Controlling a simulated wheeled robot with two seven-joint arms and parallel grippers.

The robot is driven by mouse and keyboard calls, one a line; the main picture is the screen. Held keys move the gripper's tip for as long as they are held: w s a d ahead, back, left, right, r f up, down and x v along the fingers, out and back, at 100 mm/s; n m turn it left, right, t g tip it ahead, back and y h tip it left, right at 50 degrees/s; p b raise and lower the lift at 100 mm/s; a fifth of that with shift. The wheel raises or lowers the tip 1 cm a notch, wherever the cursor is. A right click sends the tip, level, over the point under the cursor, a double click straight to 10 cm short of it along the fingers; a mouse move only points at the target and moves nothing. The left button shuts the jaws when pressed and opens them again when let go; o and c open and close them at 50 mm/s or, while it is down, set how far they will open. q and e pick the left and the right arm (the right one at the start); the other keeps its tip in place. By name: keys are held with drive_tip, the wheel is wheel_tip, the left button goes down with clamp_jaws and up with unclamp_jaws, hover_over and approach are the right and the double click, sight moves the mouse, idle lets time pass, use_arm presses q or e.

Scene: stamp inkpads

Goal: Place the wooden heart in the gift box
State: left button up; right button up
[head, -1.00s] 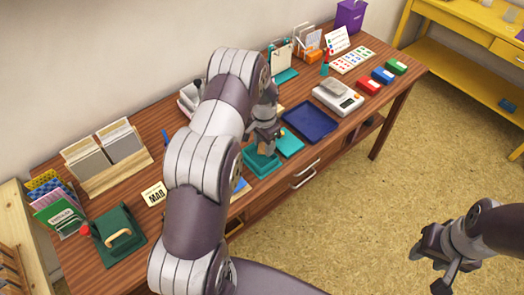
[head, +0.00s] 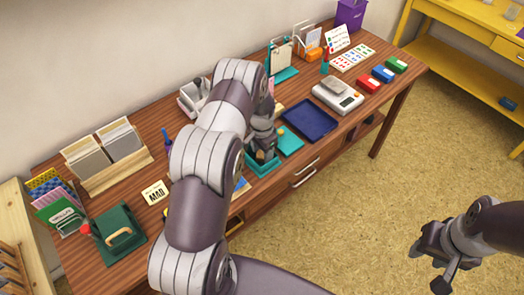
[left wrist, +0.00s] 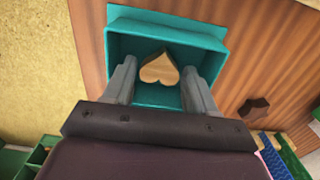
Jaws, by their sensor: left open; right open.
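The wooden heart (left wrist: 160,68) is pale wood and shows in the left wrist view inside the teal gift box (left wrist: 203,40), between my two fingers. The gift box (head: 250,163) stands open near the front edge of the table. My left gripper (head: 262,155) is open and points down into the box, its fingers either side of the heart. In the head view the heart is hidden by the gripper and box wall. My right gripper (head: 440,262) is open and empty, out over the floor at the lower right.
A flat teal piece (head: 290,141) lies right beside the box, then a dark blue tray (head: 310,120) and a white scale (head: 338,96). A green stand (head: 118,238) and a MAR card (head: 155,194) are to the left. Shelving and holders line the wall side.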

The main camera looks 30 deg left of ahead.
use_arm(q)
wheel_tip(320, 180, up, 13)
drive_tip(key=b, duration=0.1)
drive_tip(key=s+d+r+n, duration=0.1)
drive_tip(key=s+d+r, duration=0.1)
drive_tip(key=s+d, duration=0.2)
drive_tip(key=s+d+r+n+t, duration=0.1)
drive_tip(key=s+d+r, duration=0.2)
drive_tip(key=s, duration=0.6)
drive_tip(key=s+d+r+n, duration=0.2)
drive_tip(key=s+d, duration=0.2)
drive_tip(key=s, duration=0.3)
drive_tip(key=shift+s+d+r, duration=0.15)
drive_tip(key=shift+s+d, duration=0.15)
drive_tip(key=shift+s, duration=0.05)
